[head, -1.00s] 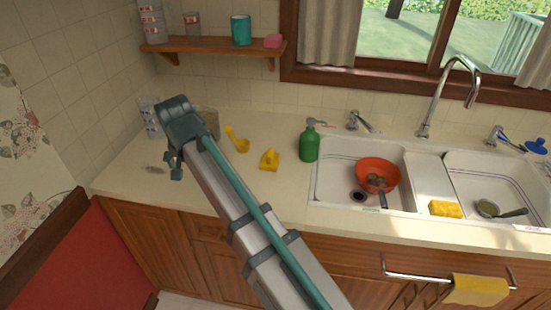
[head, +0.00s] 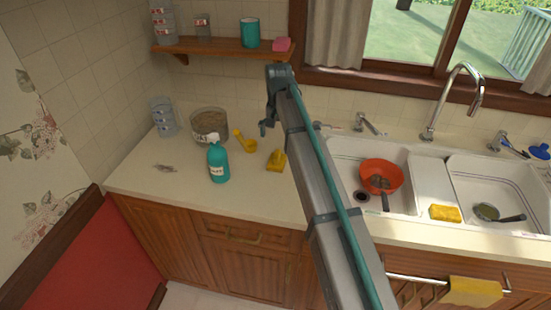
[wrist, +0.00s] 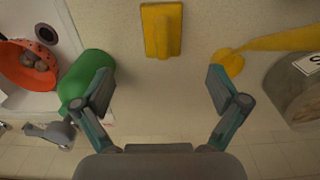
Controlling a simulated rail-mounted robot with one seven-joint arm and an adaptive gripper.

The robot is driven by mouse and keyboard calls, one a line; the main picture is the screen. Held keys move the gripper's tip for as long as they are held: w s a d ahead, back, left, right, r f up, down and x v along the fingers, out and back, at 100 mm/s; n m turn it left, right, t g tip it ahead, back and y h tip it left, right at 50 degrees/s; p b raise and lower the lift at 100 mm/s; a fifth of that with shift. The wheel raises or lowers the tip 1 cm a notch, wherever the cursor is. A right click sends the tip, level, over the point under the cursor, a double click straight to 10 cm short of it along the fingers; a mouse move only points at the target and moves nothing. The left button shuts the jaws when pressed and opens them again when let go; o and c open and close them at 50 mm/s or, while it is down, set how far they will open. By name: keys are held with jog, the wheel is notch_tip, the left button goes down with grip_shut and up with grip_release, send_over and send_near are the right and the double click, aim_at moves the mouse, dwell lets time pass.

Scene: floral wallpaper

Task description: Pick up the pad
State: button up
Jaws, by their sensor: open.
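The pad (head: 276,161), a yellow rectangular plate with a raised grip bar, lies flat on the counter left of the sink. In the wrist view the pad (wrist: 161,30) is at the top centre, beyond the fingertips and roughly in line with the gap between them. My gripper (head: 264,130) hangs over the counter, just behind and left of the pad in the head view. In the wrist view my gripper (wrist: 160,80) has its two fingers wide apart, with only bare counter between them. It does not touch the pad.
A green bottle (wrist: 82,80) is close by one finger and hidden in the head view. The sink (head: 335,172) holds an orange colander (head: 381,174).

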aim_at(277, 153)
notch_tip(277, 153, down, 6)
jog(key=shift+r+p, duration=0.2)
jog(key=shift+p, duration=0.5)
jog(key=shift+a+f+p, duration=0.2)
jog(key=shift+f+p, duration=1.1)
jog(key=shift+f, duration=1.35)
jog(key=c, duration=1.3)
